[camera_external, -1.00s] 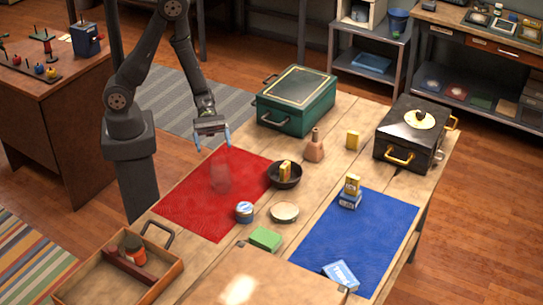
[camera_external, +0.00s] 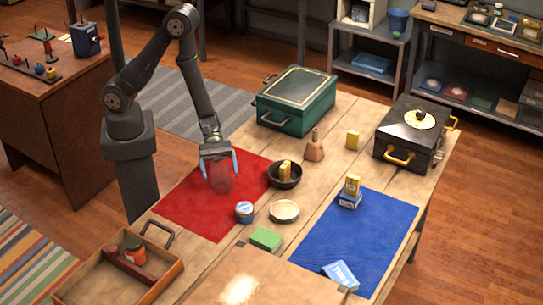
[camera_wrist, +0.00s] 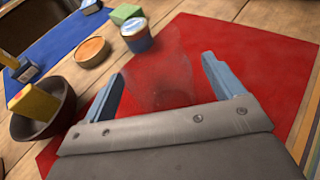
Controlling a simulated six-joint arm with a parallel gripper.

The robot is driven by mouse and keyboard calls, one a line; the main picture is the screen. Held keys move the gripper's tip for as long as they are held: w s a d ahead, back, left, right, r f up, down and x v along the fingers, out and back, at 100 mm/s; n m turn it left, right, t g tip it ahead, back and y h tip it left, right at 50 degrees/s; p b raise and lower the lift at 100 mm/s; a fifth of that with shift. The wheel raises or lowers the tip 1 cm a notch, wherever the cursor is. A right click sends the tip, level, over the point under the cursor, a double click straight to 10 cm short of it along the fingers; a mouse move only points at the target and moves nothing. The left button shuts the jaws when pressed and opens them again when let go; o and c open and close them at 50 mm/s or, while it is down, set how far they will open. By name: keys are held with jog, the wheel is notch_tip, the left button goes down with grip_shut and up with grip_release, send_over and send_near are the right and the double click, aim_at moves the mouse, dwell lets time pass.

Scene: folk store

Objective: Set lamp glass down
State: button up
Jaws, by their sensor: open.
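The lamp glass (camera_external: 220,179) is a clear, faintly visible piece standing on the red mat (camera_external: 187,207). In the wrist view the lamp glass (camera_wrist: 160,80) shows as a pale transparent shape between the fingers. My gripper (camera_external: 221,167) is open, its two blue fingers on either side of the glass's upper part. In the wrist view my gripper (camera_wrist: 162,82) has a gap around the glass, and whether a finger touches it is hard to tell. The blue mat (camera_external: 365,245) lies to the right on the same table.
A dark bowl (camera_external: 284,182) with a yellow box stands at the red mat's right edge. A blue-and-white tin (camera_external: 244,212), a round dish (camera_external: 284,212) and a green block (camera_external: 265,239) are nearby. A green case (camera_external: 296,105) and a black box (camera_external: 398,160) stand behind.

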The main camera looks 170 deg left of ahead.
aim_at(221, 169)
jog(key=shift+w+f, duration=0.15)
jog(key=shift+w, duration=0.3)
jog(key=c, duration=1.2)
jog(key=shift+r, duration=0.8)
notch_tip(221, 169, up, 3)
jog(key=shift+f, duration=0.15)
jog(key=d+r, duration=0.2)
jog(key=d, duration=0.2)
jog(key=w+d+r, duration=0.1)
jog(key=d+r, duration=0.1)
jog(key=d, duration=0.1)
jog(key=d+r, duration=0.2)
jog(key=d, duration=0.2)
jog(key=shift+w+d+r, duration=0.3)
jog(key=shift+w+r, duration=0.1)
